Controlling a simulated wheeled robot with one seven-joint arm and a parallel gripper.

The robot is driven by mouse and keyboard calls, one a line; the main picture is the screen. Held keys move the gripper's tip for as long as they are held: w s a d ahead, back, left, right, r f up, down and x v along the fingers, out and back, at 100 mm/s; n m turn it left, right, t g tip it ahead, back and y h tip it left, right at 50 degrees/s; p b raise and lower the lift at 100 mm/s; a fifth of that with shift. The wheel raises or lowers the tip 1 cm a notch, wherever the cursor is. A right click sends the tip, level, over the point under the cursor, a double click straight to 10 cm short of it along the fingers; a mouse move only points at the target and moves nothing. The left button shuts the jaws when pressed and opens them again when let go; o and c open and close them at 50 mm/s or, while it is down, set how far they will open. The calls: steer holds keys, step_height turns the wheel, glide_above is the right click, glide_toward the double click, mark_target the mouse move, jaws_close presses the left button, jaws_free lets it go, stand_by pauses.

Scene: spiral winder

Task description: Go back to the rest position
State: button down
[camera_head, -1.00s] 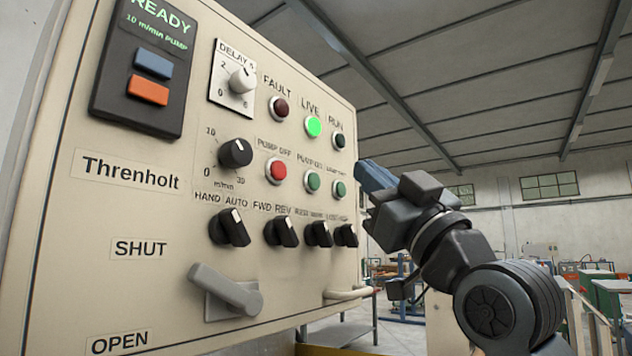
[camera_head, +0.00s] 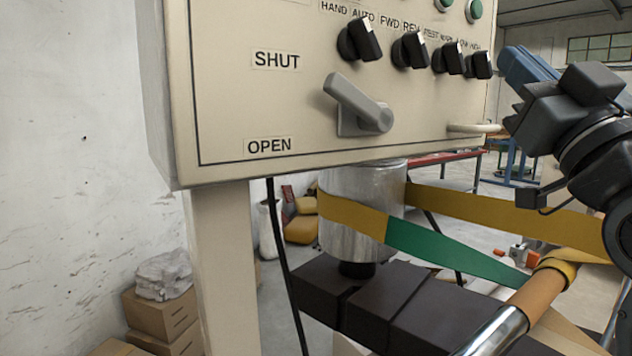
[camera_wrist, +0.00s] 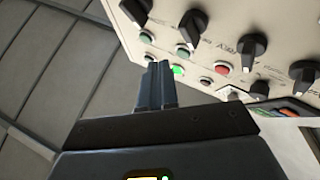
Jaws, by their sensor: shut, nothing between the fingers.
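My gripper (camera_head: 527,66) is at the upper right of the head view, beside the right end of the control panel (camera_head: 290,100). Its blue-grey fingers are closed together with nothing between them. In the wrist view my gripper (camera_wrist: 156,85) points up towards the panel's buttons and knobs, with the lit green LIVE lamp (camera_wrist: 178,70) just beyond the fingers. I cannot tell the exact gap to the panel, but no contact shows. The grey lever (camera_head: 357,105) on the panel has its free end towards the SHUT label (camera_head: 276,61).
Below the panel a metal roller (camera_head: 346,215) carries a yellow and green band (camera_head: 450,250) stretching right, under my arm. A dark beam (camera_head: 370,305) lies beneath. Cardboard boxes (camera_head: 160,318) stand by the left wall. Black selector knobs (camera_head: 360,40) stick out from the panel.

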steer(key=s+f+m+g+h, duration=0.2)
steer(key=s+f, duration=0.2)
steer(key=f, duration=0.7)
steer(key=s+f+m+g+h, duration=0.1)
steer(key=s+f, duration=0.3)
steer(key=f, duration=0.7)
steer(key=s+f+m+g+h, duration=0.2)
steer(key=s+f, duration=0.3)
steer(key=f, duration=0.6)
steer(key=s+f+g, duration=0.2)
steer(key=s+f, duration=0.3)
steer(key=s, duration=0.9)
steer(key=s+a+f+g, duration=0.1)
steer(key=s+f+g, duration=0.2)
steer(key=s, duration=1)
step_height(320, 180, down, 3)
steer(key=shift+s+a+f+n+y, duration=0.15)
steer(key=shift+s+a+n+y, duration=0.15)
steer(key=shift+s+n, duration=0.1)
